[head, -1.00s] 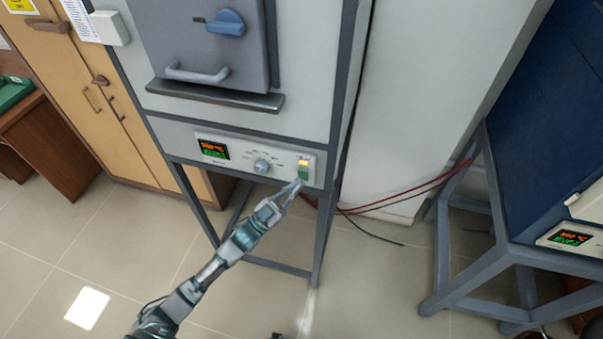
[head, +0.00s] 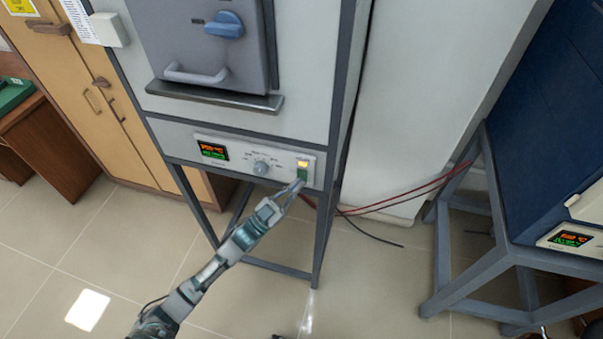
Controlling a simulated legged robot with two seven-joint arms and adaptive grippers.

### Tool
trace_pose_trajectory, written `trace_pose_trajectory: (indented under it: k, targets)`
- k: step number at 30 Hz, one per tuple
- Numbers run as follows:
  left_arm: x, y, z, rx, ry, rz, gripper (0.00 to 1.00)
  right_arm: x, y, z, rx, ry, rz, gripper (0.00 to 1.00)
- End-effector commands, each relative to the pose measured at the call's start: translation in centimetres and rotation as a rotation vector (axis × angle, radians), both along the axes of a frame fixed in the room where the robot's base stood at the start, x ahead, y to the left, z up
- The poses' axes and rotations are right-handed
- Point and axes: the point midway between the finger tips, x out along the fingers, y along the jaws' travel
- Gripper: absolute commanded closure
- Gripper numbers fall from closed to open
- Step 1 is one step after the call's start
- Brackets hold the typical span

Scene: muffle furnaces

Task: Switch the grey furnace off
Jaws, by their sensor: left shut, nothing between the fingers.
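The grey furnace (head: 240,58) stands on a grey metal frame, with its door shut. Its control panel (head: 232,157) holds a lit display (head: 213,151), a round knob (head: 261,168) and a switch (head: 302,169) at the right end. The switch shows an amber glow at its top and green below. My left gripper (head: 299,186) is shut and empty, with its tips at the lower part of the switch. I cannot tell whether they touch it. The tips hide the switch's bottom edge. My right gripper is not in view.
A blue furnace (head: 555,110) with its own lit display (head: 571,239) stands on a frame at the right. Red cables (head: 410,195) run between the two frames. Wooden cabinets (head: 105,110) stand at the left. The tiled floor in front is mostly clear.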

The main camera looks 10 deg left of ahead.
Motion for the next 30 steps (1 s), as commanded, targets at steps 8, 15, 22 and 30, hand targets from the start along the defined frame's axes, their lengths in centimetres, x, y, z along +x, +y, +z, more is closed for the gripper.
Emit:
trace_pose_trajectory:
  k: [8, 15, 22, 30]
  targets:
    - [0.01, 0.06, 0.0, 0.0, 0.0, 0.0, 1.0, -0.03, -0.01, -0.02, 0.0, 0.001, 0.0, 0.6]
    - [0.04, 0.06, 0.01, 0.0, 0.0, 0.0, 1.0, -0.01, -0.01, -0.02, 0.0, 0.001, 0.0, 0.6]
    - [0.68, -0.01, 0.23, -0.001, 0.0, 0.001, 1.0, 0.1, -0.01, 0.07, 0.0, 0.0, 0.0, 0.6]
    - [0.73, -0.02, 0.26, -0.001, 0.001, -0.001, 1.0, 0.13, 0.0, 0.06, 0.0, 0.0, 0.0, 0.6]
